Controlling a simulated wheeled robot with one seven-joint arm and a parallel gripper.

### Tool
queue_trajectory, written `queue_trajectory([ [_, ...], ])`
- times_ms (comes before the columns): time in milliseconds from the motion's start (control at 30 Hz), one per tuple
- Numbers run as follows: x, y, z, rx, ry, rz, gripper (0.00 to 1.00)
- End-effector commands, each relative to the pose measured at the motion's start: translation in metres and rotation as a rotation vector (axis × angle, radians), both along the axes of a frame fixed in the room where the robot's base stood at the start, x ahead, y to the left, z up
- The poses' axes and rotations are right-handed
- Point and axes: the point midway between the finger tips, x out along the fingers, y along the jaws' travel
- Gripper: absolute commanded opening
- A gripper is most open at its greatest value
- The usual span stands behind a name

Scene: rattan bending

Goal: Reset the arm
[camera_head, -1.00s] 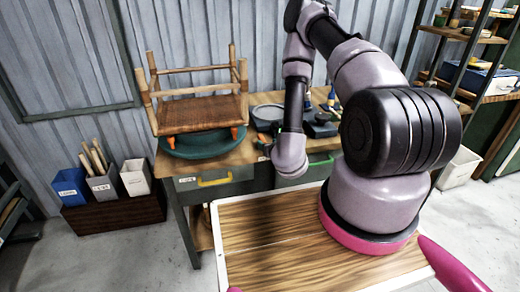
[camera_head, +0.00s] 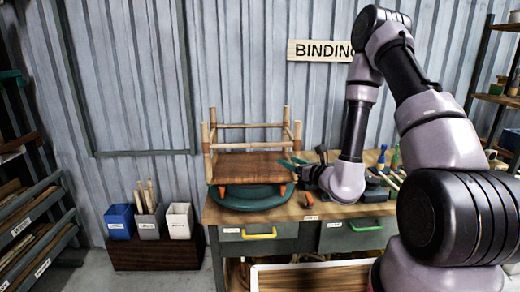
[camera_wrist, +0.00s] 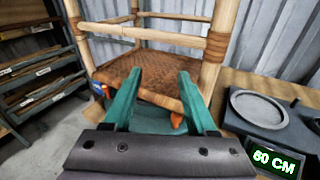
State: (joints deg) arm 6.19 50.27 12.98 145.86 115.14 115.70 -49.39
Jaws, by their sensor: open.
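My gripper (camera_wrist: 155,95) shows in the wrist view with its two green fingers apart and nothing between them. In the head view the green fingers (camera_head: 292,161) reach left from my wrist towards the rattan stool frame (camera_head: 252,135). The stool has a woven brown seat and light rattan legs and rails. It rests on a round green turntable (camera_head: 251,198) with orange clamps on the workbench (camera_head: 300,206). In the wrist view the stool (camera_wrist: 140,75) stands just beyond the fingertips. I cannot tell whether they touch it.
Blue, grey and white bins (camera_head: 150,222) stand on a dark box left of the bench. A label rack (camera_head: 38,235) is at far left. Tools (camera_head: 385,165) lie on the right.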

Motion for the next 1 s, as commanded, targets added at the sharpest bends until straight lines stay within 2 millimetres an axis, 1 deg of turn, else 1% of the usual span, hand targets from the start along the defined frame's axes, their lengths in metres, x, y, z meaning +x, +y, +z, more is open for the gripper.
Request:
queue_trajectory([
  [33, -0.002, 0.017, 0.034, 0.002, -0.064, 0.101, 0.57],
  [67, -0.006, 0.027, 0.051, 0.0, -0.094, 0.165, 0.57],
  [100, -0.013, 0.04, 0.072, -0.008, -0.132, 0.249, 0.57],
  [133, -0.02, 0.048, 0.087, -0.017, -0.159, 0.31, 0.57],
  [200, -0.039, 0.066, 0.118, -0.052, -0.222, 0.456, 0.57],
  [267, -0.059, 0.078, 0.14, -0.097, -0.271, 0.575, 0.57],
  [300, -0.074, 0.084, 0.153, -0.133, -0.303, 0.652, 0.57],
  [367, -0.096, 0.091, 0.17, -0.2, -0.347, 0.763, 0.57],
  [400, -0.111, 0.094, 0.178, -0.251, -0.374, 0.835, 0.57],
  [467, -0.133, 0.094, 0.189, -0.338, -0.413, 0.935, 0.57],
  [500, -0.147, 0.093, 0.193, -0.403, -0.437, 0.997, 0.57],
  [567, -0.167, 0.088, 0.199, -0.508, -0.47, 1.083, 0.57],
  [600, -0.179, 0.083, 0.201, -0.586, -0.49, 1.135, 0.57],
  [667, -0.195, 0.073, 0.204, -0.71, -0.516, 1.202, 0.57],
  [700, -0.204, 0.065, 0.205, -0.796, -0.532, 1.241, 0.57],
  [767, -0.215, 0.051, 0.207, -0.935, -0.553, 1.288, 0.57],
  [833, -0.225, 0.031, 0.21, -1.105, -0.573, 1.323, 0.57],
  [967, -0.234, -0.011, 0.221, -1.44, -0.6, 1.341, 0.57],
  [1000, -0.235, -0.025, 0.228, -1.545, -0.605, 1.331, 0.57],
])
